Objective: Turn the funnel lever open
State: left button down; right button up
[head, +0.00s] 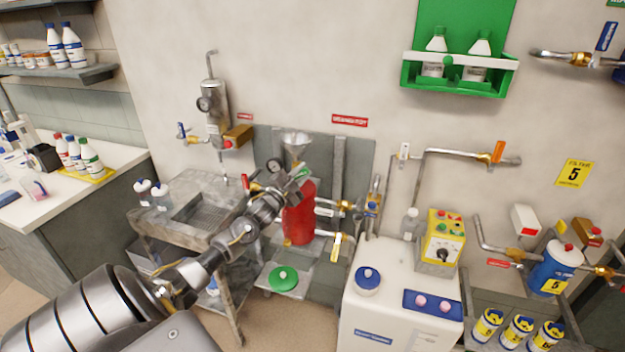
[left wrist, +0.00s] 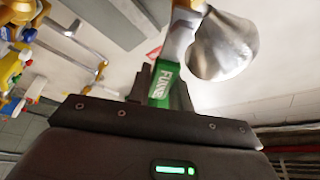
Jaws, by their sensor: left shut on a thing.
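The funnel lever is a green handle (left wrist: 163,85) with white lettering that looks like "FUNNEL". In the head view only a small green part of the lever (head: 303,172) shows at my gripper. My left gripper (head: 297,180) is shut on the lever, just above the red tank. The metal funnel (head: 296,138) is above it in the head view and also shows in the left wrist view (left wrist: 225,45). My right gripper is not in view.
The red tank (head: 299,212) stands right below my gripper. A gauge (head: 274,166) is close beside it. Pipes with a yellow lever (head: 336,246) are to the right. A metal sink table (head: 205,205) is left. A white cabinet (head: 395,300) stands at the front right.

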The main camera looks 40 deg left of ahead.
pick_arm(q)
jog(key=n, duration=0.2)
jog(key=a+r+n+y, duration=0.1)
jog(key=shift+s+n+t+y, duration=0.2)
jog(key=shift+n+t+y, duration=0.1)
jog(key=shift+n+t, duration=0.1)
jog(key=n, duration=0.1)
jog(key=a+n+y, duration=0.1)
jog(key=n, duration=0.1)
jog(key=shift+s+a+r+n+y+b, duration=0.15)
jog(key=shift+s+r+n+y+b, duration=0.15)
jog(key=shift+r+n, duration=0.1)
jog(key=shift+s+a+r+n+g+y, duration=0.15)
jog(key=shift+a+n+y, duration=0.4)
jog(key=shift+n, duration=0.6)
jog(key=shift+s+a+r+n+g+y, duration=0.1)
jog(key=shift+s+a+n+y, duration=0.1)
jog(key=shift+n+y, duration=0.75)
jog(key=shift+s+a+r+n+g+y, duration=0.15)
jog(key=shift+a+n+y, duration=0.25)
jog(key=shift+n, duration=1)
jog(key=c, duration=1.3)
grip_release()
jog(key=shift+a+f, duration=0.1)
jog(key=shift+o, duration=0.2)
jog(key=shift+s, duration=0.1)
